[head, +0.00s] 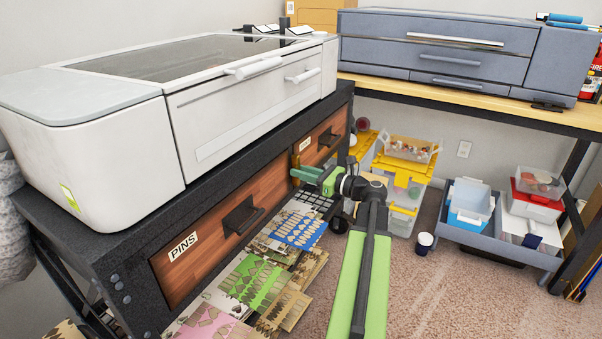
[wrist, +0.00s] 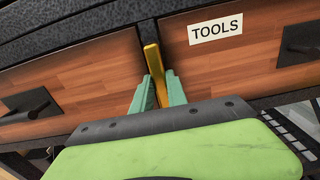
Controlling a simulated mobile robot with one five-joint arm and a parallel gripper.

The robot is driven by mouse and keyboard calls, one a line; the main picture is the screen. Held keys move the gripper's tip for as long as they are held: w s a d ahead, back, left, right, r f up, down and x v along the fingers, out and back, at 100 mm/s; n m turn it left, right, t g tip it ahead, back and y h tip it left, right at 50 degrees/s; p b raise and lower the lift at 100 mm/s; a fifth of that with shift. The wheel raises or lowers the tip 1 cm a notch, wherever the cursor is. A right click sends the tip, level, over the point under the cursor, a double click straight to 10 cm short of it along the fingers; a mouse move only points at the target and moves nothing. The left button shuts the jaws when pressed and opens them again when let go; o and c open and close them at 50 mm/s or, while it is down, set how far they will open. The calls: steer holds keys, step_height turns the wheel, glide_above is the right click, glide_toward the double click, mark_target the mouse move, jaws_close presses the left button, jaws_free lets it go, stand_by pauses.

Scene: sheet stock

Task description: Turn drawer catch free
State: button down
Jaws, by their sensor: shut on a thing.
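The drawer catch is a narrow brass-yellow bar (wrist: 153,62) between the two wooden drawer fronts. It stands nearly upright, tilted slightly in the wrist view. It also shows small in the head view (head: 295,165). My gripper (wrist: 160,88) has green fingers on both sides of the catch's lower part and is shut on it. The drawer labelled TOOLS (wrist: 245,55) is on the right in the wrist view. The drawer labelled PINS (head: 225,222) is on the left in the head view. Both drawers look shut.
A large white machine (head: 130,120) sits on the black bench above the drawers. Cut sheets (head: 255,285) lie below the bench. Yellow-lidded bins (head: 400,190), a grey cart (head: 490,240) and a small cup (head: 424,243) stand right of my arm. Carpet is open at front right.

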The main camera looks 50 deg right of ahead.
steer(key=shift+f, duration=0.15)
steer(key=c, duration=1.3)
jaws_free()
steer(key=v, duration=1.7)
steer(key=shift+s, duration=0.2)
